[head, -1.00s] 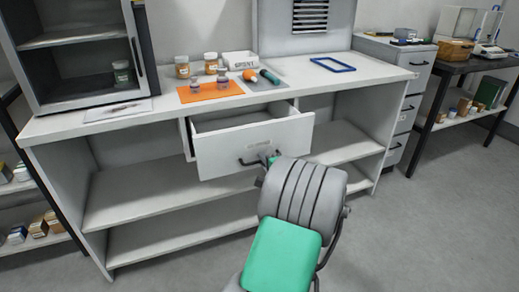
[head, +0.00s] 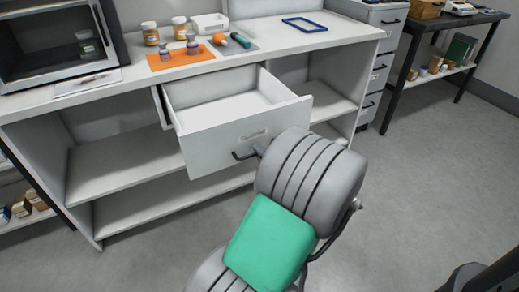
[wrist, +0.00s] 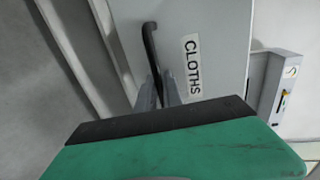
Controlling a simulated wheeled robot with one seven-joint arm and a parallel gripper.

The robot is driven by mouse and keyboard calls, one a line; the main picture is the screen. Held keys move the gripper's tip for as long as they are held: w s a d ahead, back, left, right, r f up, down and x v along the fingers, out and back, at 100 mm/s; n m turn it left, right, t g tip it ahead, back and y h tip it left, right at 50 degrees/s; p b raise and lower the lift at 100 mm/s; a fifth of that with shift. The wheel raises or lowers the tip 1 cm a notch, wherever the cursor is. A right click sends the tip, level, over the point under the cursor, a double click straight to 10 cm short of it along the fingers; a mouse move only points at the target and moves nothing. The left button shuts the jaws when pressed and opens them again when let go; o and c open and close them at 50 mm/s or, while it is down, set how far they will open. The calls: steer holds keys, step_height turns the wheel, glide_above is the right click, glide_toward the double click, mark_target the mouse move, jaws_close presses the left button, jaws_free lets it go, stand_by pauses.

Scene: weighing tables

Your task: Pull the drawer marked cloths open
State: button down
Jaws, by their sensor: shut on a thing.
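The white drawer (head: 205,151) stands well out from under the counter, and the visible part of its inside is empty. In the wrist view its front (wrist: 215,20) carries the label CLOTHS (wrist: 193,65). Its dark bar handle (head: 240,156) also shows in the wrist view (wrist: 149,45). My gripper (wrist: 158,92) is shut on the handle, its fingers on either side of the bar. In the head view my arm hides most of the gripper and the right end of the handle.
The counter (head: 340,37) holds an orange mat (head: 163,62) with jars, a white bin (head: 209,23) and a blue frame (head: 305,24). Open shelves (head: 120,160) lie beside and below the drawer. A drawer cabinet (head: 382,60) stands at right. The floor (head: 420,150) at right is clear.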

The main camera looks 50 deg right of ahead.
steer(key=c, duration=1.8)
jaws_free()
steer(key=shift+o, duration=0.2)
steer(key=shift+s, duration=0.1)
steer(key=p+v, duration=0.1)
steer(key=v, duration=0.6)
steer(key=shift+s+a+p, duration=0.25)
steer(key=shift+p, duration=0.05)
steer(key=shift+r, duration=0.1)
